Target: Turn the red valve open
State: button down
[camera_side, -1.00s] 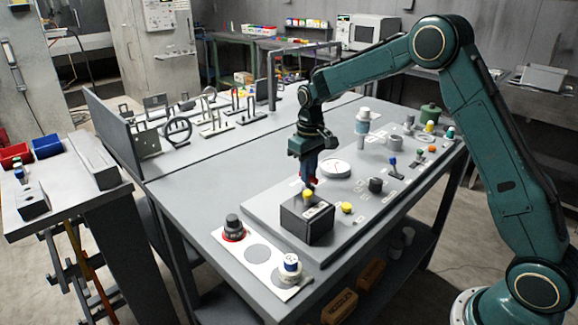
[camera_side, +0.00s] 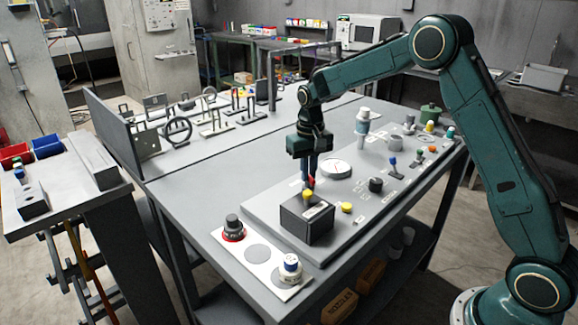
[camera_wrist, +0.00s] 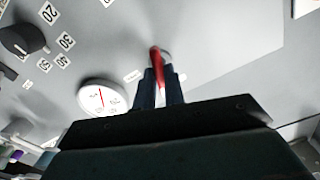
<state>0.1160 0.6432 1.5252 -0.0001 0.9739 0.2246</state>
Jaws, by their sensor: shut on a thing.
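The red valve (camera_side: 311,181) is a small red lever that shows just behind the dark box on the grey panel. In the wrist view the red lever (camera_wrist: 156,62) stands between the two dark blue fingers of my gripper (camera_wrist: 160,80). My gripper (camera_side: 309,178) points down over the panel and is shut on the red lever. The fingers hide part of the lever, and its base is only partly visible.
A dark box (camera_side: 300,222) with a yellow button stands just in front of my gripper. A white dial gauge (camera_side: 336,168) lies to the right behind it. A yellow knob (camera_side: 346,208) and a dark knob (camera_side: 376,185) sit nearby. The table's left part (camera_side: 205,185) is clear.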

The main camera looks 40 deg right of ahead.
jog(key=m, duration=1.4)
jog(key=shift+r, duration=0.1)
dwell(0.4)
jog(key=c, duration=1.5)
grip_release()
notch_tip(320, 180, up, 14)
jog(key=shift+f, duration=0.1)
